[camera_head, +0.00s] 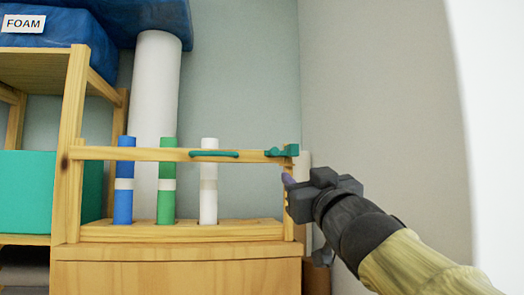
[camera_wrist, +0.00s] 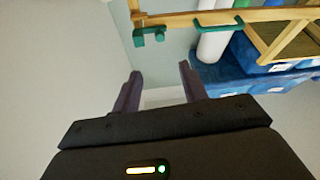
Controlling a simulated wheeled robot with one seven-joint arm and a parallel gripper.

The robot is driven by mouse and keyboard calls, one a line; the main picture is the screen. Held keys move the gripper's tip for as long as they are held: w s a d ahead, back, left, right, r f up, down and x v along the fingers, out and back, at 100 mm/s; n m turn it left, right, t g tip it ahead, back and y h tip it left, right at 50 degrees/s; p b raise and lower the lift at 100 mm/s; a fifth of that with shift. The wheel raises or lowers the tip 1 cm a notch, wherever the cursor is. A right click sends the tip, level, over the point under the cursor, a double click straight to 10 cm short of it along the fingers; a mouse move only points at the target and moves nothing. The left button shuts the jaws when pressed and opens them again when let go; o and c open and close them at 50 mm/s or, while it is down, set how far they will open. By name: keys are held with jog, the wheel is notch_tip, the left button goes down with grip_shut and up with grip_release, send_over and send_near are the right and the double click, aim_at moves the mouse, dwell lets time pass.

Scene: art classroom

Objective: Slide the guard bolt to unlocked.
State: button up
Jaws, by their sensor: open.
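The green guard bolt (camera_head: 283,151) sits at the right end of the wooden guard bar (camera_head: 130,153), by the right post of the rack. It also shows in the wrist view (camera_wrist: 150,37), upper left of centre, beyond my fingertips. A green handle (camera_head: 214,153) is fixed on the bar to the left of the bolt. My gripper (camera_head: 287,181) is just below and to the right of the bolt, in front of the right post. In the wrist view my gripper (camera_wrist: 159,70) has two fingers spread apart with nothing between them. It does not touch the bolt as far as I can see.
Behind the bar stand a blue roll (camera_head: 123,195), a green roll (camera_head: 166,195), a white roll (camera_head: 208,195) and a tall white roll (camera_head: 157,80). A shelf with a teal bin (camera_head: 27,190) and blue foam (camera_head: 95,40) is at left. Bare wall is at right.

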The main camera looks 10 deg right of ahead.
aim_at(275, 153)
jog(key=p+x, duration=0.7)
jog(key=x, duration=0.9)
jog(key=shift+w+p, duration=0.2)
jog(key=shift+p, duration=0.1)
jog(key=shift+w+a+r, duration=0.1)
jog(key=shift+w+r, duration=0.05)
jog(key=shift+w, duration=0.45)
jog(key=shift+s, duration=0.1)
grip_shut()
